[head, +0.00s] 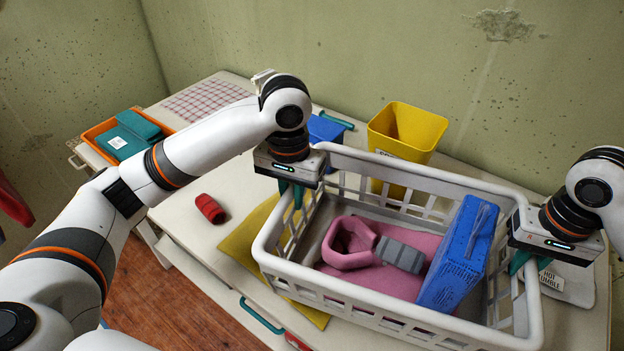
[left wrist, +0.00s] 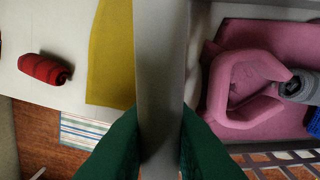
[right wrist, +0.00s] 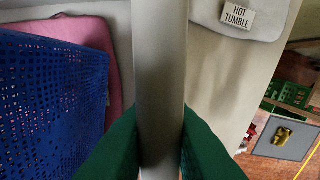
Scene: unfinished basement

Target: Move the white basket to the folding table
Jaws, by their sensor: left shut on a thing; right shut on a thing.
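The white basket (head: 390,317) is in the middle of the head view, above or on a white table (head: 180,230); I cannot tell whether it touches the top. In it are a pink cloth, a pink open-topped item (head: 350,243), a grey item (head: 400,254) and a blue perforated box (head: 458,255). My left gripper (head: 298,188) is shut on the basket's left rim, which runs between its green fingers in the left wrist view (left wrist: 160,130). My right gripper (head: 522,262) is shut on the right rim, also seen in the right wrist view (right wrist: 160,130).
A yellow bin (head: 405,132) and a blue container (head: 325,130) stand behind the basket. A red roll (head: 210,208) and a yellow cloth (head: 245,240) lie left of it. An orange tray (head: 105,130) is at the far left. A "HOT TUMBLE" label (right wrist: 238,16) lies at right.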

